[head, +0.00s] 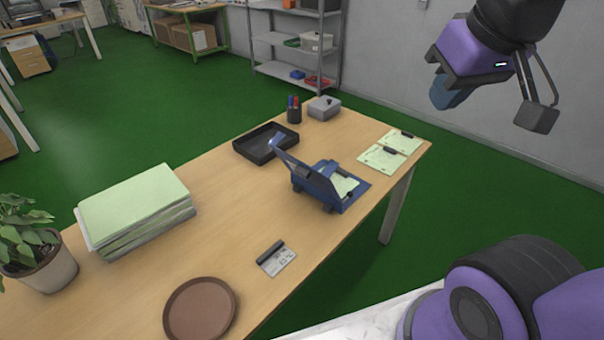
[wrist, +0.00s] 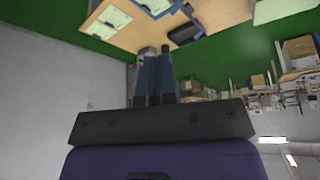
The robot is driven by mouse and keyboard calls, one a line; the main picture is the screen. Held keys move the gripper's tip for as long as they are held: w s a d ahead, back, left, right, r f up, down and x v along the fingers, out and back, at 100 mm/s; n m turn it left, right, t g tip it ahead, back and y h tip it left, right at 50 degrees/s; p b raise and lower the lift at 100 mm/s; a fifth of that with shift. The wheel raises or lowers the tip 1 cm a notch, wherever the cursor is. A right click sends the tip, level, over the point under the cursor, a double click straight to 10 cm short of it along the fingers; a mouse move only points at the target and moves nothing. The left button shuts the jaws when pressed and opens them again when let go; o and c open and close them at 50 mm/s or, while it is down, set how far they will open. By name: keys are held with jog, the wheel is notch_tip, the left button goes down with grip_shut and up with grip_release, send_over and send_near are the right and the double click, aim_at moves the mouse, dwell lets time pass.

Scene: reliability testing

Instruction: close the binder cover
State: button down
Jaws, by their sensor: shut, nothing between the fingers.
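In the wrist view only part of the binder (wrist: 184,10) shows at the top edge. My gripper (head: 438,98) is up in the air at the upper right in the head view, well apart from the binder. In the wrist view its blue fingers (wrist: 154,62) are together with nothing between them.
A black tray (head: 266,143), pen cup (head: 294,113) and grey box (head: 324,107) stand behind the binder. Clipboards (head: 390,151) lie to its right.

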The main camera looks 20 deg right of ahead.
jog(key=w+a+f+n+g+h, duration=0.2)
jog(key=w+a+f+n+h, duration=0.25)
jog(key=w, duration=0.45)
jog(key=w+a+f+n+g+h, duration=0.2)
jog(key=w+f+n+g+h, duration=0.1)
jog(key=w+f+n, duration=0.4)
jog(key=w+a+f+n+t+h, duration=0.35)
jog(key=a+f+n, duration=0.35)
jog(key=f, duration=0.4)
jog(key=w+a+f+n+t+h, duration=0.2)
jog(key=w+a+f+n+t, duration=0.25)
jog(key=a+f, duration=0.6)
send_near(304, 165)
jog(key=shift+n+g, duration=0.3)
jog(key=d+f, duration=0.1)
jog(key=w+d+f, duration=0.2)
jog(key=shift+f, duration=0.4)
jog(key=shift+w+d+r, duration=0.4)
jog(key=shift+d+r, duration=0.3)
jog(key=shift+w+d+r, duration=0.3)
jog(key=shift+w+d, duration=0.05)
jog(key=shift+d, duration=0.2)
